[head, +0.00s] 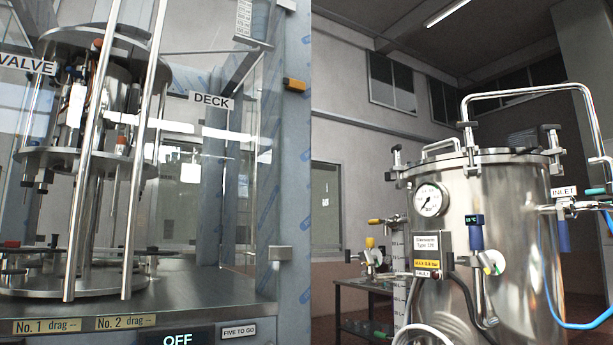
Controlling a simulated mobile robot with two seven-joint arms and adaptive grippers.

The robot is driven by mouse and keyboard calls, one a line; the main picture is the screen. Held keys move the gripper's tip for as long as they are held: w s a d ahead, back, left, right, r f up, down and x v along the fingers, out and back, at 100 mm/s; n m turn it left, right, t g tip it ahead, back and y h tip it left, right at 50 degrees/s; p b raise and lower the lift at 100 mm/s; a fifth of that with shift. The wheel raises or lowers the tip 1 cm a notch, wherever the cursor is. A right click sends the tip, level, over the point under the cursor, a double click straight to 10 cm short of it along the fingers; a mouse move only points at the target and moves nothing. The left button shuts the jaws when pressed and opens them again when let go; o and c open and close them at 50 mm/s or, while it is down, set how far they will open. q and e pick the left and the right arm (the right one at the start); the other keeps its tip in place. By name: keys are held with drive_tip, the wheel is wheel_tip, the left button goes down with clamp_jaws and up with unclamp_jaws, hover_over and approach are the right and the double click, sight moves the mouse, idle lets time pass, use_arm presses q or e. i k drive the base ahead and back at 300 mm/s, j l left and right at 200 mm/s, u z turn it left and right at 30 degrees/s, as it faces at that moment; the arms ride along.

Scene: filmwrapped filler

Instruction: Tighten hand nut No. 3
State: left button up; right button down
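A steel pressure vessel (495,235) stands at the right, with its lid (480,157) on top. Several dark clamp fittings with knob-like tops sit around the lid's rim: one at the left (397,158), one at the front (469,140) and one at the right (552,138). These may be the hand nuts. I see no number on any of them, so I cannot tell which is No. 3, nor how tight each one is. Neither of my grippers is in view.
A filling machine (178,278) with steel rods and a protective-film-wrapped frame (293,150) stands at the left. The vessel carries a gauge (430,200), a fault box (427,255), an inlet fitting (563,193) and hoses. A low table (362,284) stands behind it.

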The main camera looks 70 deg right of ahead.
sight(550, 129)
drive_tip(key=i+u, duration=0.15)
drive_tip(key=u, duration=5.35)
